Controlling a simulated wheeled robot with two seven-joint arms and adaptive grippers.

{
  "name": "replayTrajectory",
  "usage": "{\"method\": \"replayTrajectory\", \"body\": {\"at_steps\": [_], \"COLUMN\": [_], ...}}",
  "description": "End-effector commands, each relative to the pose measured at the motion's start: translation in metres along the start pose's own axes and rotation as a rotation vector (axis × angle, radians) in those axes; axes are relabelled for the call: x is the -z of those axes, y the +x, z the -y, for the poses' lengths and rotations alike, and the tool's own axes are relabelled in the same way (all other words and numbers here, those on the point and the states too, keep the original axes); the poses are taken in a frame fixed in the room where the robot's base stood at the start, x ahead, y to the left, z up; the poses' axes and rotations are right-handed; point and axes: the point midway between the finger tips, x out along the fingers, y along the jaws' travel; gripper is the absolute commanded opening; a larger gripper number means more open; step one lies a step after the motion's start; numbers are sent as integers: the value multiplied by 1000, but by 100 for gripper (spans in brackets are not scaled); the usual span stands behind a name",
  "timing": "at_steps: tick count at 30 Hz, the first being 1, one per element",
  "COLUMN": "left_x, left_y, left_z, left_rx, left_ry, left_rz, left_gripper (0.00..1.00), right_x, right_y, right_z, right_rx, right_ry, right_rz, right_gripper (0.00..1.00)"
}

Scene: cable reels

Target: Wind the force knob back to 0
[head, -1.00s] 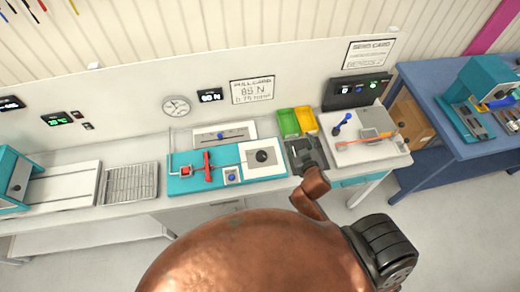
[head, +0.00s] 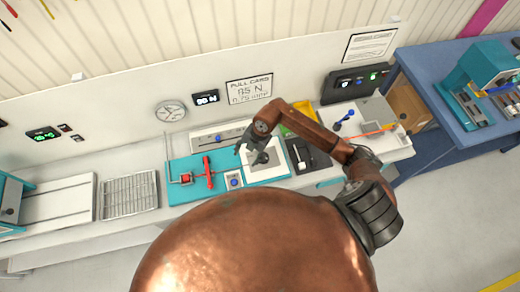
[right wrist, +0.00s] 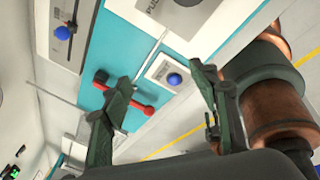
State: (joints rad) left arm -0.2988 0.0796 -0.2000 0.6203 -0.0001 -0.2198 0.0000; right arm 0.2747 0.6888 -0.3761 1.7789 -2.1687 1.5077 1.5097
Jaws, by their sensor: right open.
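Two blue knobs show, and I cannot tell from a label which is the force knob. One blue knob (head: 235,182) sits on a small white plate at the front of the teal board (head: 262,178); in the right wrist view this knob (right wrist: 174,79) appears between my fingers, apart from them. The other blue knob (head: 218,138) is on a long white panel behind the board; it also shows in the right wrist view (right wrist: 62,33). My right gripper (head: 247,155) is open and empty above the board. My left gripper is out of view.
A red handle (head: 208,172) stands on the board, left of the front knob. A dark display (head: 207,98) on the wall seems to read 80 N, beside a pull card (head: 249,89). A wire rack (head: 130,192) lies left; a yellow bin (head: 304,121) is behind my arm.

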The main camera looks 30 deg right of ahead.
Motion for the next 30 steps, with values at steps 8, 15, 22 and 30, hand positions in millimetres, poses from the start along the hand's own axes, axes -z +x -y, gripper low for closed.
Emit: {"method": "replayTrajectory", "body": {"at_steps": [8, 15, 22, 30], "left_x": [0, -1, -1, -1], "left_y": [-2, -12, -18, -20], "left_z": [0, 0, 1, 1], "left_rx": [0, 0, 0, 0], "left_ry": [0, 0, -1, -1], "left_rz": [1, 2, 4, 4], "left_gripper": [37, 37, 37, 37], "right_x": [-68, -75, -81, -84], "right_y": [-13, 16, 46, 58], "right_z": [48, 57, 64, 66], "right_rx": [227, 234, 231, 230], "right_ry": [119, 125, 121, 119], "right_rz": [218, 220, 219, 221], "right_gripper": [55, 55, 55, 55]}}
